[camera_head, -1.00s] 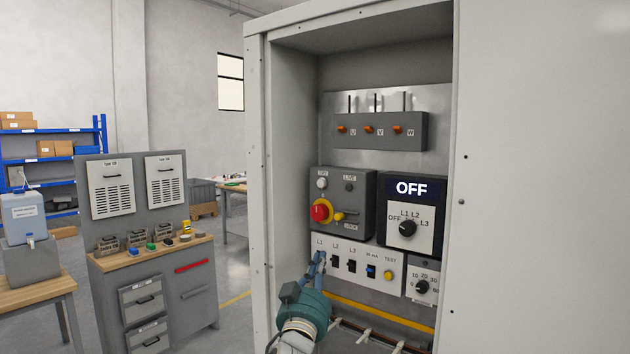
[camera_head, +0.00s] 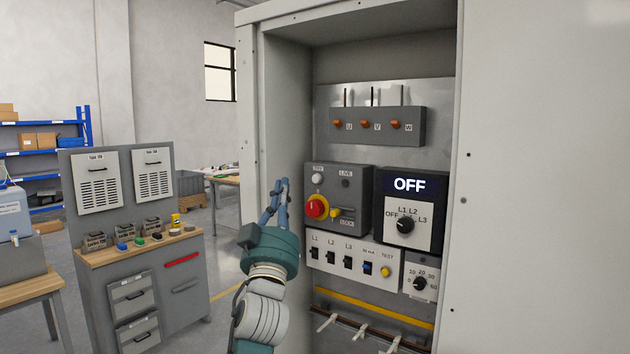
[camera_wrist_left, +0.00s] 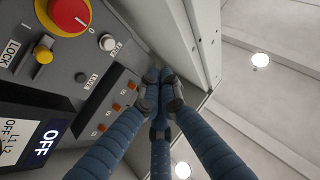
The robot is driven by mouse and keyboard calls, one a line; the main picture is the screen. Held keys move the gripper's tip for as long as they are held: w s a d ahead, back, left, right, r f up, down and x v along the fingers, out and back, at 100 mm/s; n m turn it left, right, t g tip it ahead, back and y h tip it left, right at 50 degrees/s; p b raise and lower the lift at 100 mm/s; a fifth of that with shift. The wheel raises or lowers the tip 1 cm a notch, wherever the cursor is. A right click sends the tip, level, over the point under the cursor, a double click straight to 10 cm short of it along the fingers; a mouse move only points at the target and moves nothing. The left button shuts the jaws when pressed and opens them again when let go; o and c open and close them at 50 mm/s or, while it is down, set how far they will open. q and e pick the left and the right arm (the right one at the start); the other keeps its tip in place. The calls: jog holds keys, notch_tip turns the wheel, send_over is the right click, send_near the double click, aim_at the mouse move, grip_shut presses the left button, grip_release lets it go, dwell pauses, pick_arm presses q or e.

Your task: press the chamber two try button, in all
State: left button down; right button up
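The white try button (camera_head: 317,179) is at the upper left of a grey switch panel (camera_head: 358,188) inside the open cabinet. A red rotary knob on a yellow ring (camera_head: 316,207) sits just below it. In the left wrist view the white button (camera_wrist_left: 108,43) shows at the upper left, beside the red knob (camera_wrist_left: 68,14). My left gripper (camera_head: 282,186) is in front of the cabinet's left edge, left of the button and apart from it. Its blue fingers (camera_wrist_left: 160,92) come together at the tips with nothing between them. My right gripper is not in view.
The cabinet's left frame (camera_head: 247,120) stands close to the left gripper. Below the panel is a row of breakers (camera_head: 331,257) with a yellow test button (camera_head: 385,272). A selector under an OFF display (camera_head: 409,185) is at the right. A workbench (camera_head: 140,251) stands at the left.

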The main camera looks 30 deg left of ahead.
aim_at(317, 179)
pick_arm(q)
jog(key=shift+w+d+b, duration=0.2)
jog(key=shift+w+b, duration=0.85)
jog(key=shift+w, duration=1.15)
jog(key=shift+w+d+b, duration=0.2)
jog(key=shift+w+b, duration=0.8)
jog(key=shift+w, duration=1.15)
jog(key=shift+w+b, duration=0.4)
jog(key=shift+w, duration=0.05)
jog(key=shift+w+b, duration=0.45)
jog(key=shift+b, duration=0.1)
jog(key=shift+s, duration=0.1)
jog(key=shift+s+p, duration=0.5)
jog(key=shift+s, duration=0.3)
